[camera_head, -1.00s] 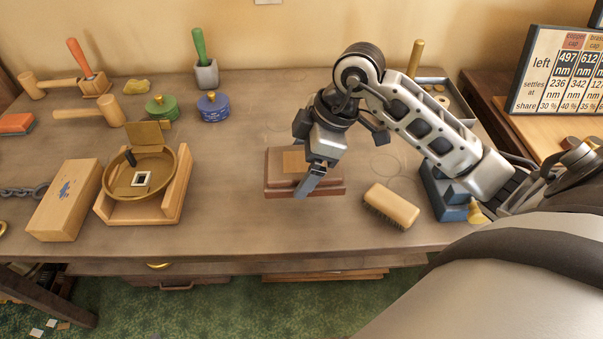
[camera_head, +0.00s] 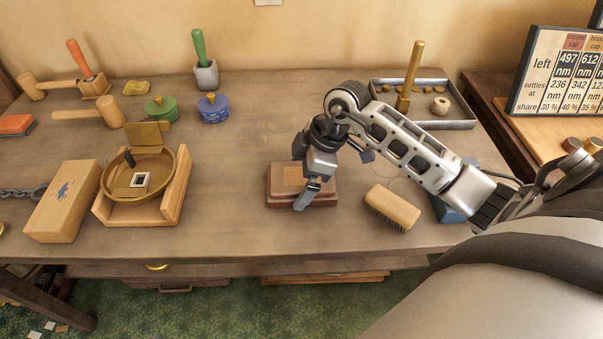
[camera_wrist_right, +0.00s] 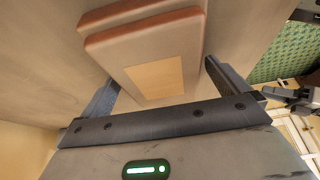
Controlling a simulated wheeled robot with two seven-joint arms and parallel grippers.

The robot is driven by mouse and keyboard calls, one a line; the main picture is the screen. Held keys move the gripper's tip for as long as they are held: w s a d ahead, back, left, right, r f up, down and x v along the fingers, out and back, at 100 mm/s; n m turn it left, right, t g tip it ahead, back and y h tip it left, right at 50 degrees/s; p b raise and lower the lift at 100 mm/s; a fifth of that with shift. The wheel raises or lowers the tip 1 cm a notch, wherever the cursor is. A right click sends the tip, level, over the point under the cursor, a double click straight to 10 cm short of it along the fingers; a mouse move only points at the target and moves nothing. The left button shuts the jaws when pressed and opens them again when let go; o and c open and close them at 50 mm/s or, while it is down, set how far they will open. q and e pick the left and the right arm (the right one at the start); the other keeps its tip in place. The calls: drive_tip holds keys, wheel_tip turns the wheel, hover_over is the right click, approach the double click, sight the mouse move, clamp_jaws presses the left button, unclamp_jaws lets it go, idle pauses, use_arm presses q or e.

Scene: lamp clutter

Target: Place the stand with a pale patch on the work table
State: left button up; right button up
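The stand with a pale patch (camera_head: 283,187) is a low, reddish-brown stepped block with a tan square on top. It is level, over the middle of the work table (camera_head: 225,215), left of the brush. I cannot tell whether its underside touches the table. My right gripper (camera_head: 318,180) is shut on the stand, one finger across its front edge. In the right wrist view the fingers (camera_wrist_right: 163,80) lie along opposite sides of the stand (camera_wrist_right: 150,40), with the pale patch between them.
A wooden brush (camera_head: 392,207) lies close right of the stand. A blue block (camera_head: 447,208) is partly hidden behind my right arm. A grey tray (camera_head: 440,122) with a brass post stands back right. A brass bowl in a wooden cradle (camera_head: 178,190) is on the left. Table between is clear.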

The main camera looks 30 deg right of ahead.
use_arm(q)
drive_tip(key=shift+f, duration=0.1)
drive_tip(key=shift+a+p, duration=0.1)
drive_tip(key=shift+p, duration=0.35)
use_arm(e)
drive_tip(key=v, duration=1.2)
